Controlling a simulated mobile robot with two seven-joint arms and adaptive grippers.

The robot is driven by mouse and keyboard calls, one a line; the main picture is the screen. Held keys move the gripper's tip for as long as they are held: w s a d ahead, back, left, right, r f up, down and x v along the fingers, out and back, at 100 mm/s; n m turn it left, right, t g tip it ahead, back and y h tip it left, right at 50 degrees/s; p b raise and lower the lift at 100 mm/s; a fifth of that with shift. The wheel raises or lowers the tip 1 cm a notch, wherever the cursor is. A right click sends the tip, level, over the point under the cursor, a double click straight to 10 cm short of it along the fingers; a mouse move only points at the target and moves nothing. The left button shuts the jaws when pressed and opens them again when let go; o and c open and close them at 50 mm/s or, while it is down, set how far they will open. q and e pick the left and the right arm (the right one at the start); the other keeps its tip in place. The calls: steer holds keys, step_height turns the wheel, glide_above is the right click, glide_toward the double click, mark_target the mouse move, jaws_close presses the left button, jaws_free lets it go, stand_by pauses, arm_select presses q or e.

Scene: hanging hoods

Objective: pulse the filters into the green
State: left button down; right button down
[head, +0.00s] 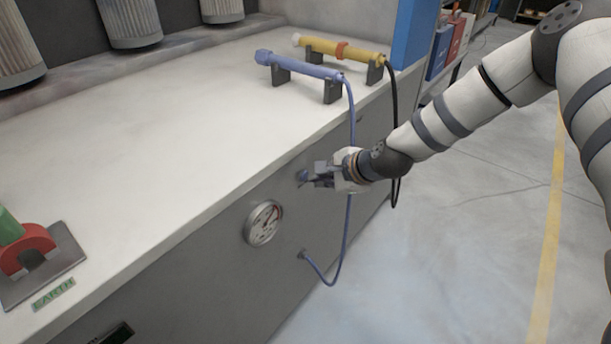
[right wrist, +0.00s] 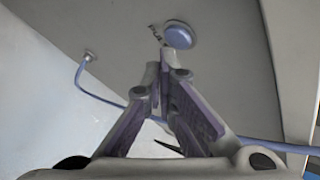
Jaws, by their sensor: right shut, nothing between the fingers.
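The pleated filters (head: 130,22) hang in a row at the upper left above the bench. A round gauge (head: 263,223) with a white face and red on its dial is set in the grey front panel; its exact reading is too small to tell. A blue round button (right wrist: 178,36) sticks out of the same panel, right of and above the gauge in the head view. My right gripper (head: 311,175) is shut and empty, with its fingertips at the button. It also shows in the right wrist view (right wrist: 165,58); I cannot tell whether it touches the button. My left gripper is out of view.
A blue lance (head: 300,66) and a yellow lance (head: 342,49) rest on dark stands on the white bench (head: 170,130). The blue hose (head: 348,215) hangs close to my right gripper. A red clamp (head: 27,250) sits near the EARTH label (head: 53,294). The floor at right is clear.

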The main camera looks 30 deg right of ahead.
steer(key=shift+w+a, duration=0.1)
steer(key=shift+w, duration=0.15)
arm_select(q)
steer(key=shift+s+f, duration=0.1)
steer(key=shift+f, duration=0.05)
arm_select(e)
steer(key=shift+w+a, duration=0.15)
steer(key=shift+w, duration=0.2)
stand_by(0.4)
steer(key=shift+s, duration=0.1)
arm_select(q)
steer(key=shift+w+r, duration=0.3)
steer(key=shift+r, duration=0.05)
arm_select(e)
steer(key=shift+s+d, duration=0.3)
steer(key=shift+s, duration=0.35)
